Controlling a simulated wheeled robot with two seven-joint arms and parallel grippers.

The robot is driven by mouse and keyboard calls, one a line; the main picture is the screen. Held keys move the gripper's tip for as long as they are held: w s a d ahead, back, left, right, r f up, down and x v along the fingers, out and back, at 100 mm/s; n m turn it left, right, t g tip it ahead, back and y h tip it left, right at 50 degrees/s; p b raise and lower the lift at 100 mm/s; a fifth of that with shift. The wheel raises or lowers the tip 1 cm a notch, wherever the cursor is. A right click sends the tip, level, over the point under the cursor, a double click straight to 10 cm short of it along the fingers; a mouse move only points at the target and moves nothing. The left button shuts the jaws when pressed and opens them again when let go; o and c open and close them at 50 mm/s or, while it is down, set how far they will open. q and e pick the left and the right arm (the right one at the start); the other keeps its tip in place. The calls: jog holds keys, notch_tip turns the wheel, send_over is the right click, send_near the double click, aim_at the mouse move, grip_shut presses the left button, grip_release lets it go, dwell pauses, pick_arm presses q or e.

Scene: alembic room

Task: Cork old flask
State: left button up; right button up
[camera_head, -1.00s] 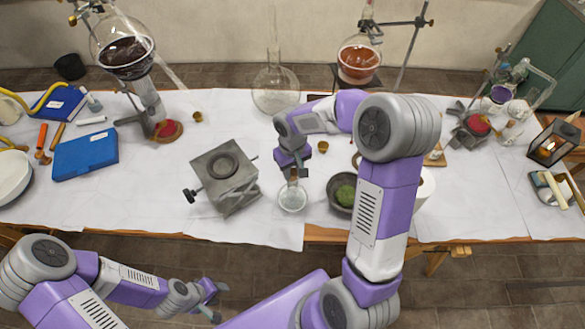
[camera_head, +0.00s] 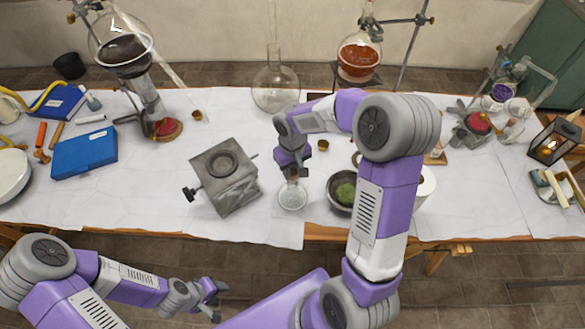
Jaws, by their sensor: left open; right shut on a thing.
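A small clear round glass flask (camera_head: 292,197) stands on the white-covered table near its front edge, with its neck pointing up toward my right gripper. My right gripper (camera_head: 292,175) points down directly over the flask's neck. It is shut on a small brownish thing that looks like a cork, mostly hidden by the fingers. I cannot tell whether the cork touches the flask's mouth. My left gripper (camera_head: 214,296) is open and empty, low in front of the table and apart from everything on it.
A large long-necked flask (camera_head: 275,88) is behind. Small brownish pieces (camera_head: 323,146) (camera_head: 197,116) lie on the cloth. Glassware on stands lines the back.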

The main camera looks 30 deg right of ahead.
aim_at(293, 172)
jog(key=shift+f+b, duration=1.05)
jog(key=shift+f, duration=0.15)
dwell(2.9)
jog(key=o, duration=1.4)
jog(key=shift+r, duration=0.15)
jog(key=shift+r+p, duration=2.7)
jog(key=shift+r, duration=0.75)
